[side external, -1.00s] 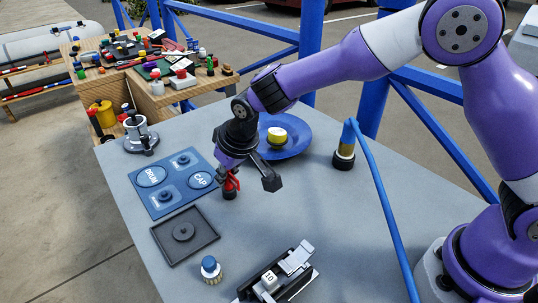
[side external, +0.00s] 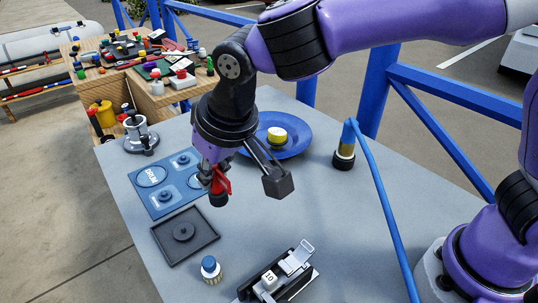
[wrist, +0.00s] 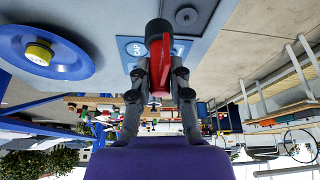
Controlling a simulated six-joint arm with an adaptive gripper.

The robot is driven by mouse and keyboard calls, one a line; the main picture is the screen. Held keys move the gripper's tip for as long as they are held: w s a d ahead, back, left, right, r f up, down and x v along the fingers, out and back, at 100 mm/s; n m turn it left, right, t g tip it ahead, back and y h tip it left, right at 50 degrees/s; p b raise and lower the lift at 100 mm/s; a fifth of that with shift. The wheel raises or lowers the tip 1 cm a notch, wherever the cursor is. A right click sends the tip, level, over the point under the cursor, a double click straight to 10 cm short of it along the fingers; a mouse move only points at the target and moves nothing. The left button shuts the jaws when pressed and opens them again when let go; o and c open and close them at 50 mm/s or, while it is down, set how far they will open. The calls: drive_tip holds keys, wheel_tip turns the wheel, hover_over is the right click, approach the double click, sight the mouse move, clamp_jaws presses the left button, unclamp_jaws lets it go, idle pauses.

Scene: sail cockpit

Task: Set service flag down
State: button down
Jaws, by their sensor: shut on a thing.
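The service flag (side external: 221,182) is a red piece on a dark round base. My gripper (side external: 215,174) is shut on it and holds it near the front right edge of the blue marked mat, apparently above the grey table. In the wrist view the red flag (wrist: 160,68) sits between the two fingers of my gripper (wrist: 160,78), with its dark base (wrist: 158,32) pointing away from my wrist. The blue mat (side external: 149,197) is labelled DRUM, and my gripper hides part of its right side.
A dark square tray (side external: 205,222) with a round boss lies in front of the mat. A blue plate (side external: 296,147) holds a yellow round piece (side external: 277,135). A hose with a dark end (side external: 344,158) stands right.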

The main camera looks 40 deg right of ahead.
drive_tip(key=s+r, duration=0.1)
drive_tip(key=s, duration=0.9)
drive_tip(key=shift+w+d+f, duration=1.05)
drive_tip(key=shift+w+f, duration=0.5)
drive_tip(key=shift+f, duration=0.25)
drive_tip(key=shift+w+d+f, duration=1.05)
drive_tip(key=shift+w+f, duration=0.45)
drive_tip(key=shift+f, duration=0.35)
drive_tip(key=shift+w+d+f, duration=1.05)
drive_tip(key=shift+w+f, duration=0.5)
drive_tip(key=shift+f, duration=0.25)
drive_tip(key=c, duration=0.8)
unclamp_jaws()
drive_tip(key=shift+f, duration=0.15)
